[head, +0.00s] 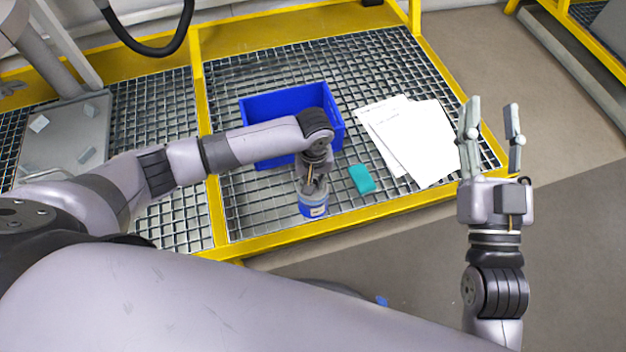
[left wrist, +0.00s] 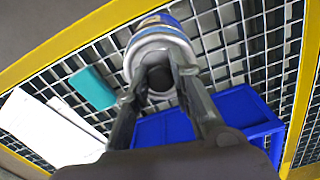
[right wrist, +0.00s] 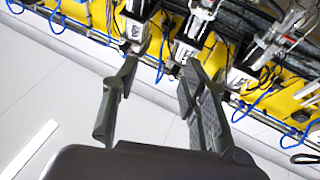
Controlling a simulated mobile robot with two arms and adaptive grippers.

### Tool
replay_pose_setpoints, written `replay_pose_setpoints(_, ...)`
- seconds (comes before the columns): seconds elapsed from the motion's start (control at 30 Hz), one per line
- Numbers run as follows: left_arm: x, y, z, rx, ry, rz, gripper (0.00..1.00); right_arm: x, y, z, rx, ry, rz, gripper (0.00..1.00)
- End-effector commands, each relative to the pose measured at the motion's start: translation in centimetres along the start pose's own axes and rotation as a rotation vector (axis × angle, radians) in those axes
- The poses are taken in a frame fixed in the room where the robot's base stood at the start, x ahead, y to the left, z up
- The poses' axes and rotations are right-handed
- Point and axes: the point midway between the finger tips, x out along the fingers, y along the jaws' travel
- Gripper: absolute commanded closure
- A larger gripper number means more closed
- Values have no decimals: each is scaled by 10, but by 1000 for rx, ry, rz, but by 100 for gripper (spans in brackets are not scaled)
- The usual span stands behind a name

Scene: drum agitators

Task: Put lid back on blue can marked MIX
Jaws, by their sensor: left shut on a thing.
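A blue can (head: 313,211) with a pale label stands on the grating near the platform's front edge. Its label marking is too small to read. My left gripper (head: 313,188) points down at the top of the can. In the left wrist view its fingers (left wrist: 157,84) are closed on a round grey lid (left wrist: 160,40), which is at the can's top; the blue can side (left wrist: 158,19) shows beyond it. Whether the lid is fully seated is hidden. My right gripper (head: 490,140) is open and empty, raised right of the platform; its fingers also show apart in the right wrist view (right wrist: 150,85).
A blue bin (head: 265,104) stands just behind the can. A teal block (head: 362,179) lies to the can's right, with white papers (head: 425,140) beyond it. Yellow rails (head: 400,204) edge the grating. A grey plate with small blocks (head: 65,140) is at far left.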

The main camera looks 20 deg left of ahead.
Motion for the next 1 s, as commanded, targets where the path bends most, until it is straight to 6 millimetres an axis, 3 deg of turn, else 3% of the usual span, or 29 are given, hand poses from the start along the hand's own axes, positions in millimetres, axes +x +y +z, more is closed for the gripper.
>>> replay_pose_setpoints(1.0, 0, 0, 1, 1, 0, 1, 100, -2, 2, 22, -4, -120, 5, 60)
